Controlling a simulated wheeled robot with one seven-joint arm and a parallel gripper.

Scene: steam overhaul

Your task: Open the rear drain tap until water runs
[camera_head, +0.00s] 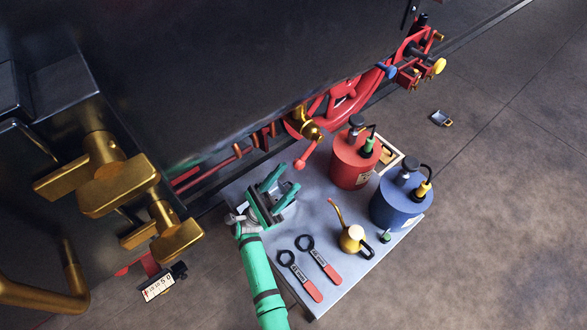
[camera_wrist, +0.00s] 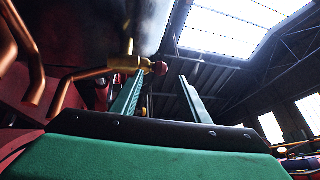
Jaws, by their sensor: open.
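A brass tap (camera_head: 306,126) with a red lever ending in a red ball (camera_head: 299,164) sits low on the dark locomotive side. I take it for the rear drain tap, but no label on it is readable. No water shows at it. My green gripper (camera_head: 289,176) is open and empty, just short of the red ball in the head view. Whether the ball lies between the fingers in depth is unclear.
Below my gripper is a grey table (camera_head: 340,290) with a red can (camera_head: 354,165), a blue can (camera_head: 398,205), a brass oiler (camera_head: 352,240) and two red-handled spanners (camera_head: 325,265). Red linkage (camera_head: 345,95) runs beside the tap. Large brass fittings (camera_head: 110,185) stand at left.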

